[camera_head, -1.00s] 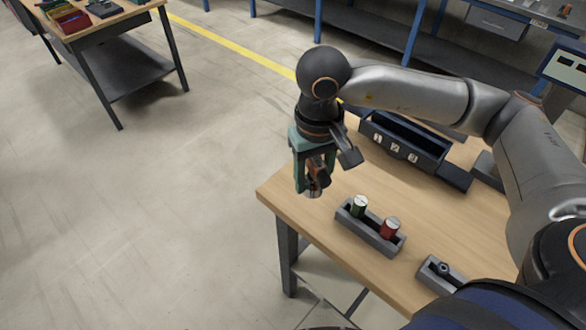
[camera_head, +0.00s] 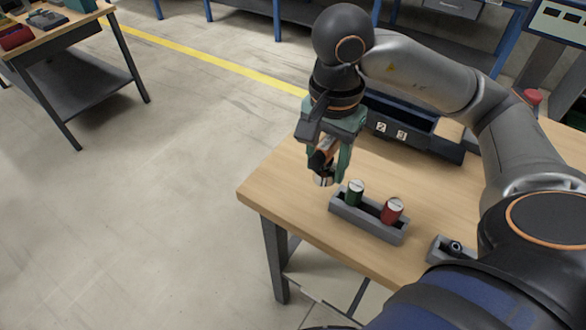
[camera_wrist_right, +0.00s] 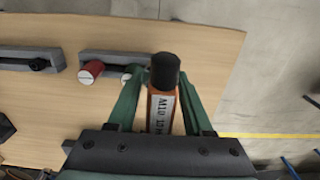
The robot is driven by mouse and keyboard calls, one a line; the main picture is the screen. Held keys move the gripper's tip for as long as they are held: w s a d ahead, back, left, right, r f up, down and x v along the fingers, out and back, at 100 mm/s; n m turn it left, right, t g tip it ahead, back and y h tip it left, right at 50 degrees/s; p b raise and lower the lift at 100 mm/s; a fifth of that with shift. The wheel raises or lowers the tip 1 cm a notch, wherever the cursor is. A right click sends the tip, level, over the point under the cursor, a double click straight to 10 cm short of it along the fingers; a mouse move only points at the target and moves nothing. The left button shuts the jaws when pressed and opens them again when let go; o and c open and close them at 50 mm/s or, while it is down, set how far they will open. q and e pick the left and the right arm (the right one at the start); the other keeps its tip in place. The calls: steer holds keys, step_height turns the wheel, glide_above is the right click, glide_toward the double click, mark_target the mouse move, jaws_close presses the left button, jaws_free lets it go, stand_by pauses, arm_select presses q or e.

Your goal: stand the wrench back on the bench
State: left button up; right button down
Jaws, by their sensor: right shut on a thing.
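My right gripper (camera_head: 331,166) is shut on the wrench (camera_head: 323,162), a tool with an orange body, a black end and a pale round tip. The wrench points down near the corner of the wooden bench (camera_head: 285,200), close to the grey rack. I cannot tell whether its tip touches the bench. My left gripper is not in view.
A grey rack (camera_head: 372,229) holds a green cylinder (camera_head: 355,193) and a red cylinder (camera_head: 392,210), just right of the wrench. A smaller grey holder (camera_head: 440,250) stands further right. A dark numbered bin (camera_head: 425,137) is behind. The bench's left corner is clear.

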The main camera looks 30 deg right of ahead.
steer(key=w+f, duration=0.2)
steer(key=w, duration=0.3)
glide_above(293, 181)
step_height(293, 181, down, 6)
steer(key=shift+s+r+p, duration=0.15)
steer(key=shift+r+p, duration=0.1)
steer(key=shift+p, duration=0.05)
steer(key=shift+w+f+p, duration=0.15)
steer(key=shift+f+p, duration=0.05)
steer(key=shift+f, duration=0.7)
steer(key=shift+w+f+p, duration=0.1)
steer(key=shift+f+p, duration=0.05)
steer(key=shift+f, duration=0.75)
steer(key=shift+f, duration=0.15)
steer(key=shift+c, duration=1.5)
jaws_free()
step_height(293, 181, up, 12)
steer(key=shift+r, duration=0.2)
